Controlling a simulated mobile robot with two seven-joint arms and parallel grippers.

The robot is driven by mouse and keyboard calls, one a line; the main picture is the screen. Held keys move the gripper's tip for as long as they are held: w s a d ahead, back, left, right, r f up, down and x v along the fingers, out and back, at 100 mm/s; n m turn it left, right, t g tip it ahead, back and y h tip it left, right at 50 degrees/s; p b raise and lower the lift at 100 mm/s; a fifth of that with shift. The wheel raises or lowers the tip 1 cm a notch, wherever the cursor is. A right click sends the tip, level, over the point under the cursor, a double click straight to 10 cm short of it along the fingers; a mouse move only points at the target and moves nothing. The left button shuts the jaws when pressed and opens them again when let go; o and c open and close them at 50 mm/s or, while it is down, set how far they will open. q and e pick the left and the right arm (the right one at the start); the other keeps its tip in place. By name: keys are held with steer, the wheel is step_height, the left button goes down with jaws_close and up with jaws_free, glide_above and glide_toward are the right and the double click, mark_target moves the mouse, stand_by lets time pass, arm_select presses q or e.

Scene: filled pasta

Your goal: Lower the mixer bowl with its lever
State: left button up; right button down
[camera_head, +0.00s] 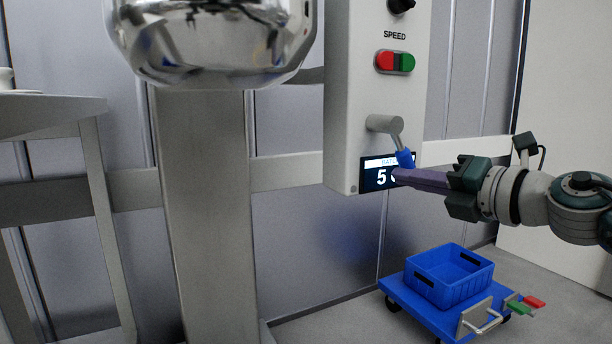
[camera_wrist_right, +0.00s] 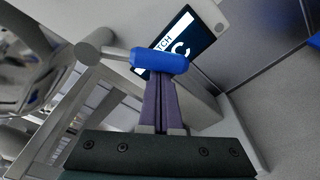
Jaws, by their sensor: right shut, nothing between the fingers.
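The mixer bowl (camera_head: 215,45), a shiny metal bowl, is at the top left of the head view, above a grey column. The lever (camera_head: 392,128) is a grey arm with a blue grip (camera_head: 404,158) on the front of the white control housing. The grip points down and slightly right. My right gripper (camera_head: 398,175) comes in from the right with its purple fingers shut, tips just below the blue grip. In the right wrist view, the blue grip (camera_wrist_right: 160,61) lies across the fingertips (camera_wrist_right: 160,82); I cannot tell if they touch. My left gripper is out of view.
The housing carries red and green buttons (camera_head: 395,61), a black speed knob (camera_head: 401,5) and a display (camera_head: 377,176) partly hidden by my fingers. A blue crate (camera_head: 447,291) on a blue trolley (camera_head: 400,288) stands on the floor below. A table (camera_head: 60,108) is at the left.

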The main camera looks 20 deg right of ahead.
steer(key=shift+d+r, duration=0.15)
steer(key=d+r+n+h+p, duration=0.1)
steer(key=d+r+n+p, duration=0.3)
steer(key=n, duration=0.4)
steer(key=shift+w+d+r+n+h+p, duration=0.3)
steer(key=shift+d+r+h+p, duration=0.15)
steer(key=shift+r, duration=0.3)
steer(key=shift+d+r, duration=0.1)
stand_by(0.4)
steer(key=s+f+b, duration=0.2)
steer(key=s, duration=0.7)
steer(key=shift+s+d+f, duration=0.15)
steer(key=shift+d+f, duration=0.15)
